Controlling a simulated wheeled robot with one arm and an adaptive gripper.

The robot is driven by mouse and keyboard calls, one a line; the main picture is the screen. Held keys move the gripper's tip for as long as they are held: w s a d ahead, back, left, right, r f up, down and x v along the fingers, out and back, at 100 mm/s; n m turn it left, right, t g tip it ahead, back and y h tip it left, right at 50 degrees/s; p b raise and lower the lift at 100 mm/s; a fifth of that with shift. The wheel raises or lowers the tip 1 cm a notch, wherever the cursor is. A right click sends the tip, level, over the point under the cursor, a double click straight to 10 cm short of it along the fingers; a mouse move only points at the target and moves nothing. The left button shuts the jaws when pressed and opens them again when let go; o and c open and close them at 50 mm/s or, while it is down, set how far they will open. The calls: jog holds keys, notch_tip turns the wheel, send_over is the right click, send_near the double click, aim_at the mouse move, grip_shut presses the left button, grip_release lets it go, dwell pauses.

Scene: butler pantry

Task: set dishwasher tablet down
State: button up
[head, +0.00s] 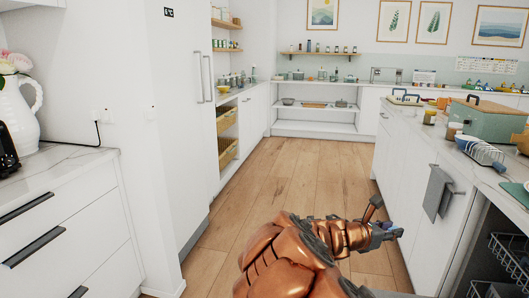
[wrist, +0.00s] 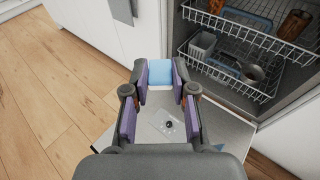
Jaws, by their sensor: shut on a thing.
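My gripper (wrist: 160,82) is shut on a light blue block, the dishwasher tablet (wrist: 160,73), held between the purple finger pads near the fingertips. In the head view my gripper (head: 386,233) reaches out at the lower right, and the tablet cannot be made out clearly there. Below the gripper in the wrist view lies the lowered grey dishwasher door (wrist: 225,132), with a small dispenser (wrist: 169,124) on it. The tablet is above the door surface, beyond the dispenser in the picture; its exact height cannot be told.
The open dishwasher (head: 482,240) is at the right, its racks (wrist: 235,55) holding brown cups and a metal pot. A grey towel (head: 437,192) hangs on the cabinet beside it. The counter above is crowded, with a green box (head: 481,118). The wooden floor (head: 290,180) is clear.

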jog(key=w+a+f+n+t+y, duration=0.1)
jog(key=w+a+f+n+t, duration=0.15)
jog(key=a, duration=0.65)
jog(key=w+a+f+n+t+y, duration=0.1)
jog(key=a+f, duration=0.2)
jog(key=a, duration=0.7)
notch_tip(320, 180, up, 14)
jog(key=p, duration=2.1)
jog(key=shift+d+f+m+p, duration=0.15)
jog(key=shift+d+m+p, duration=0.15)
jog(key=shift+m+p, duration=0.05)
